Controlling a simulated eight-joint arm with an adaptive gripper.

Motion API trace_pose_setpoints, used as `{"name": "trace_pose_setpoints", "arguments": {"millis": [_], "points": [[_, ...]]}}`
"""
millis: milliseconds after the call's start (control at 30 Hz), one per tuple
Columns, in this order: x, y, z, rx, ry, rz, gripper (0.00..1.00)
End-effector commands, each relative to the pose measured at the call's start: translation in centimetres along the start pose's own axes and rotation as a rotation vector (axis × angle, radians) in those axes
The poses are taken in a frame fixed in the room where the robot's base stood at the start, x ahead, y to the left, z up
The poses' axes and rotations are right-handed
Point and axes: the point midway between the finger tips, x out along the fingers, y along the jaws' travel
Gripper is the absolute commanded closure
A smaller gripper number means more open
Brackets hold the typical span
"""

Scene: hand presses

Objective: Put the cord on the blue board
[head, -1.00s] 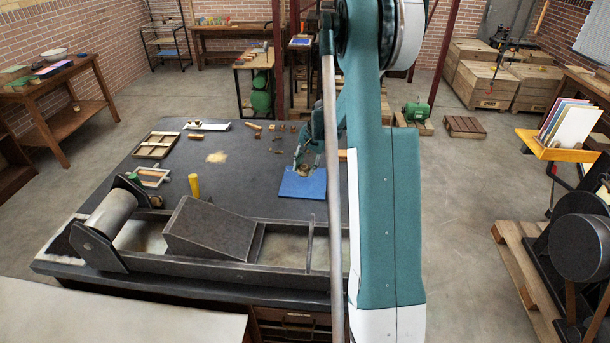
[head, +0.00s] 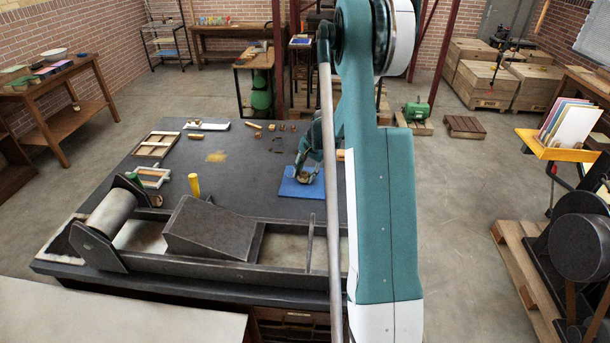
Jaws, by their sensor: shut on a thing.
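The blue board (head: 290,189) lies flat on the dark table top, just left of my upright arm. My gripper (head: 304,177) is over the board and points down. It is shut on a small brownish bundle, which looks like the cord (head: 302,179). The cord is at or just above the board's surface; I cannot tell whether it touches. My fingers cover part of it, and my arm hides what lies to the right.
A dark press bed with a roller (head: 109,215) and a sloped block (head: 210,229) runs along the table's front. A yellow cylinder (head: 194,185) stands left of the board. Wooden frames (head: 156,145) and small pieces lie farther back. The table between is mostly clear.

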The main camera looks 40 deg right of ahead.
Motion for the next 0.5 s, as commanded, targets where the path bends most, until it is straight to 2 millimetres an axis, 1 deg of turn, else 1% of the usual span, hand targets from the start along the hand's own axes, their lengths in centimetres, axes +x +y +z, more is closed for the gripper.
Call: {"name": "trace_pose_setpoints", "arguments": {"millis": [33, 100, 133, 500], "points": [[0.11, 0.03, 0.00, 0.000, 0.000, 0.000, 0.64], [0.06, 0.01, 0.00, 0.000, 0.000, 0.000, 0.55], [0.05, 0.01, 0.00, 0.000, 0.000, 0.000, 0.52], [-0.02, -0.01, 0.00, 0.000, 0.000, 0.000, 0.52]]}}
